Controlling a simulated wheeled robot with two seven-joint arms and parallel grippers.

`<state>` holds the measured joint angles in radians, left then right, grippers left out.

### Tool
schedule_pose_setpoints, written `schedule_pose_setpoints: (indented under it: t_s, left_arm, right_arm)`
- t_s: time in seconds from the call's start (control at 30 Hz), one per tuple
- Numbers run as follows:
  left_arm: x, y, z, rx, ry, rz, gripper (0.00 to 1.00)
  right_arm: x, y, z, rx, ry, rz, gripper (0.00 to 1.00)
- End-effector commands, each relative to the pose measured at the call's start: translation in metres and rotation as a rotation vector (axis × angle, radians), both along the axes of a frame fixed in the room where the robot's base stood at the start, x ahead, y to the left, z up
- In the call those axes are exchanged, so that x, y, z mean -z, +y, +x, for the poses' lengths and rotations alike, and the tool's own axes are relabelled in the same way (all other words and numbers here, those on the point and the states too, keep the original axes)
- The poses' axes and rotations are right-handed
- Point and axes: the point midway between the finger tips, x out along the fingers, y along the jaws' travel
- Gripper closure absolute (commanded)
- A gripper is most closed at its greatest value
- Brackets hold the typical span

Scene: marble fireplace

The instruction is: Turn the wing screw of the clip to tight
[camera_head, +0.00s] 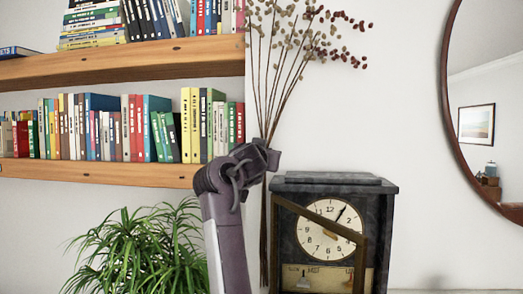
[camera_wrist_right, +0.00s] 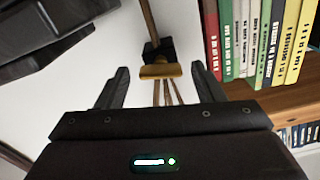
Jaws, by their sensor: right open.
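The clip shows in the right wrist view as a small black block (camera_wrist_right: 153,50) with a brass-coloured part (camera_wrist_right: 160,71), which looks like the wing screw. It sits on the bundle of dried stems (camera_wrist_right: 168,93). My right gripper (camera_wrist_right: 163,72) is open, with one finger on each side of the brass part and a gap to both. I cannot tell how far the screw is turned. In the head view my right arm reaches up to the stems (camera_head: 263,225), and its gripper end hides the clip. My left gripper is not in view.
A dark clock (camera_head: 331,183) with its framed door ajar stands right of the stems. Wooden shelves (camera_head: 100,174) with books lie to the left, above a green plant (camera_head: 135,250). A round mirror (camera_head: 447,100) hangs at the right.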

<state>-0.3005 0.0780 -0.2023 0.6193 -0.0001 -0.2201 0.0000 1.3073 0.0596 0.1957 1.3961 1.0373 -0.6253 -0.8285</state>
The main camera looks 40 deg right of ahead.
Motion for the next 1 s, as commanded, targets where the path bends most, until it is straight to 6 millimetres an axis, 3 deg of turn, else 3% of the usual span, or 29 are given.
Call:
schedule_pose_setpoints:
  t_s: [0.2, 0.53, 1.0]
  left_arm:
    - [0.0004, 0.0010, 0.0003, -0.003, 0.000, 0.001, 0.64]
    - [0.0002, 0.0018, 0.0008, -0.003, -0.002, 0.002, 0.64]
    - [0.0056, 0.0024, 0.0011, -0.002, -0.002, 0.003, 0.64]
  right_arm:
    - [0.0008, -0.0002, 0.0004, 0.000, 0.000, 0.000, 0.40]
    - [0.0005, 0.0002, 0.0002, 0.000, 0.000, 0.000, 0.83]
    - [0.0009, 0.0003, -0.0001, -0.002, -0.096, 0.076, 0.83]
